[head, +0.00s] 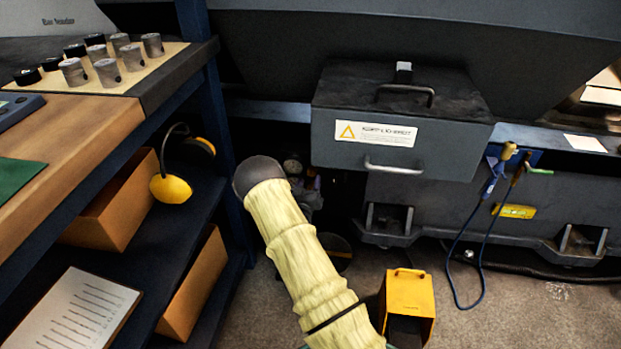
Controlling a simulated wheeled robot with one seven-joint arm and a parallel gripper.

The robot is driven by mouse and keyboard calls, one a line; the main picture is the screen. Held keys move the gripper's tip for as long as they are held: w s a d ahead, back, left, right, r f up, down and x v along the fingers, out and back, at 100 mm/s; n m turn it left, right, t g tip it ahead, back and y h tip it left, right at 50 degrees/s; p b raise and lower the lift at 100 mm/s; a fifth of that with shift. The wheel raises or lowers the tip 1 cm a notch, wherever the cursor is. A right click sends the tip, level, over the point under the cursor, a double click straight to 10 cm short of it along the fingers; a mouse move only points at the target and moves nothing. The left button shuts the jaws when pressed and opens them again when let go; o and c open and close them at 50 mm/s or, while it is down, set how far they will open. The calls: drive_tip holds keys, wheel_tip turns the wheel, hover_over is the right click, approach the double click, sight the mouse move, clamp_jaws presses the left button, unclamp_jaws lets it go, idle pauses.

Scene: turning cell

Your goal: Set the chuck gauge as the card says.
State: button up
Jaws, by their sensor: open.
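My arm, in a pale yellow sleeve, reaches up from the bottom middle of the head view and ends in a dark rounded joint. A small round dial (292,165) shows in the shadow just right of that joint, partly covered. I cannot read it or tell if it is the chuck gauge. A white sheet with several printed lines (75,312) lies on the lower shelf at left, too small to read. A small blank-looking card (585,143) lies on the machine ledge at right.
A grey box with handles (400,120) juts from the machine. The bench (90,125) at left holds several metal cylinders (105,70). Yellow earmuffs (170,188) hang below it. A yellow bin (408,300) stands on the floor; a blue cable (460,260) hangs right. Floor is clear at lower right.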

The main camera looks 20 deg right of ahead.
sight(311, 173)
drive_tip(key=b+x, duration=0.1)
drive_tip(key=x, duration=0.4)
drive_tip(key=shift+w, duration=0.1)
drive_tip(key=c, duration=1)
